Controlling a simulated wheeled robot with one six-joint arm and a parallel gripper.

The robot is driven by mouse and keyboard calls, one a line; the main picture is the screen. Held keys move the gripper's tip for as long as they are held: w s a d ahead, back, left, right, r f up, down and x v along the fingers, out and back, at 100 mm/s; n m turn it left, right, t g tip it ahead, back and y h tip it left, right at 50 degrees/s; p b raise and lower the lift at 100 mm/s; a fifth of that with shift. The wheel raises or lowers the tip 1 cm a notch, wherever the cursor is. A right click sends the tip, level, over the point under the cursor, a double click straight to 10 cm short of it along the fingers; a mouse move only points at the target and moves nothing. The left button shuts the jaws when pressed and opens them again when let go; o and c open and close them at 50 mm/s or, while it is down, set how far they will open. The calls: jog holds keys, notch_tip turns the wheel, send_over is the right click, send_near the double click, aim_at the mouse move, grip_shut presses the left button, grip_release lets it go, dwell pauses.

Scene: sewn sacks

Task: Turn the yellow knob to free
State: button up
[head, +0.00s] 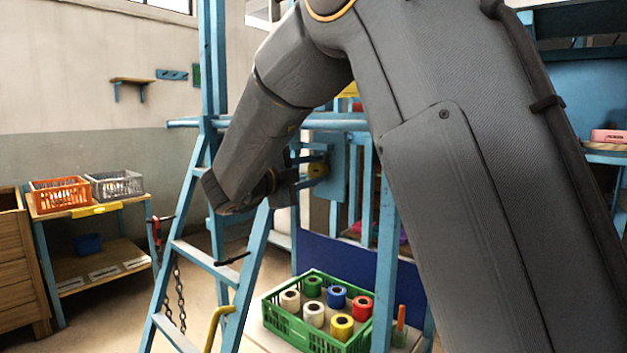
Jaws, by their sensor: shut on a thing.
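The yellow knob (318,170) sits on a blue panel (338,168) on the blue frame, near the middle of the head view. My gripper (312,169) is at the knob, coming from the left, with its dark fingers above and below it. It is shut on the knob. My arm hides part of the gripper and the area behind it. I cannot read any mark showing which way the knob is turned.
A blue ladder (190,250) stands left of the knob, close to my arm. Below is a green crate (287,325) of several coloured spools. At left, an orange crate (60,194) and a grey crate (116,184) stand on a bench.

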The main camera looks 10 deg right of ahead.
jog(key=shift+m, duration=0.3)
jog(key=o, duration=1)
jog(key=shift+o, duration=0.2)
jog(key=b+v, duration=0.1)
jog(key=v, duration=0.7)
jog(key=shift+b, duration=0.3)
jog(key=shift+d, duration=0.1)
